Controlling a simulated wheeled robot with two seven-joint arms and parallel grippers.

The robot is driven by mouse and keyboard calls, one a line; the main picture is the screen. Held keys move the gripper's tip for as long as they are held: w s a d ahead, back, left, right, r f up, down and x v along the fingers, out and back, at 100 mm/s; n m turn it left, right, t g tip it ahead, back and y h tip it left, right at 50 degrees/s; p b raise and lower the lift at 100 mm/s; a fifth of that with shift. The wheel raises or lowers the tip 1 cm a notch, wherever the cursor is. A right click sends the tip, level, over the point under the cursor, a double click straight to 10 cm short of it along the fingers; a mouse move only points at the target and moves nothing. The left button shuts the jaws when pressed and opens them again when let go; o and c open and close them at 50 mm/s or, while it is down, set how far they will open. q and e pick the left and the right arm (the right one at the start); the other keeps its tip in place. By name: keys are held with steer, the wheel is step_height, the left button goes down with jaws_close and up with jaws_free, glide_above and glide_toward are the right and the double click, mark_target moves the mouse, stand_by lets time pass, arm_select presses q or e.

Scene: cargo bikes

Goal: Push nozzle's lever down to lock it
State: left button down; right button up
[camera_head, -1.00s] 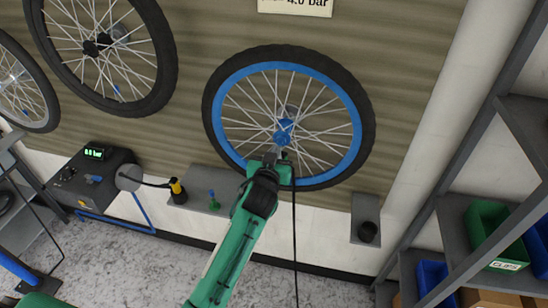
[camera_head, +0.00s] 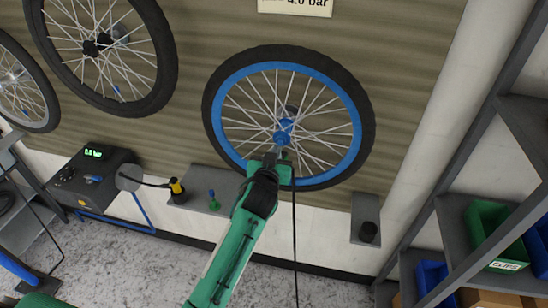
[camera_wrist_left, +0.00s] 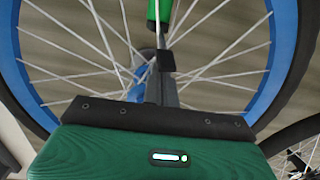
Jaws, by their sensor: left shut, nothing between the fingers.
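The blue-rimmed wheel (camera_head: 356,104) hangs on the wall. My left gripper (camera_head: 275,158) is shut and empty in front of its lower spokes, just below the blue hub. In the left wrist view my shut fingers (camera_wrist_left: 168,92) point up toward a green piece (camera_wrist_left: 158,10), which may be the nozzle or its lever. In the head view a small green bit (camera_head: 285,154) shows beside the fingertips. A dark line, perhaps the hose (camera_head: 294,235), hangs below. The lever's position and any contact with it cannot be made out. My right gripper is out of view.
A pump box (camera_head: 92,178) with a lit display stands at left. A grey holder (camera_head: 366,207) is at right. Shelving with a green bin (camera_head: 486,218) stands far right.

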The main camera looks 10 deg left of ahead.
arm_select(q)
steer(key=shift+f, duration=0.15)
steer(key=shift+f+b, duration=1.65)
steer(key=shift+f, duration=0.55)
steer(key=s+a+r+p, duration=0.1)
steer(key=s+p, duration=0.3)
steer(key=s, duration=0.4)
steer(key=shift+s+a+r, duration=0.15)
steer(key=shift+s+a, duration=0.15)
steer(key=shift+a, duration=0.45)
